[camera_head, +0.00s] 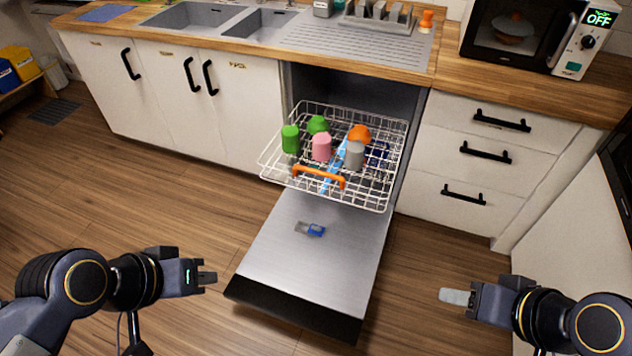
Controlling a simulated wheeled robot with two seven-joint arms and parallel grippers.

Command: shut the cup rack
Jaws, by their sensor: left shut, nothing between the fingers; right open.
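The cup rack (372,200) is a white wire rack, pulled out of the dishwasher over its lowered door (318,255). An orange handle (319,177) is on its front edge. Green cups (290,140), a pink cup (321,148), a grey cup (355,155) and an orange cup (360,133) sit in it. My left gripper (207,278) is shut and empty, left of the door's front end. My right gripper (455,297) is open and empty, right of the door. Both are apart from the rack.
A small blue and grey object (310,229) lies on the lowered door. White cabinets (220,110) stand left of the opening and drawers (485,150) right of it. The wooden counter (450,65) is above. Wood floor (180,215) is clear on the left.

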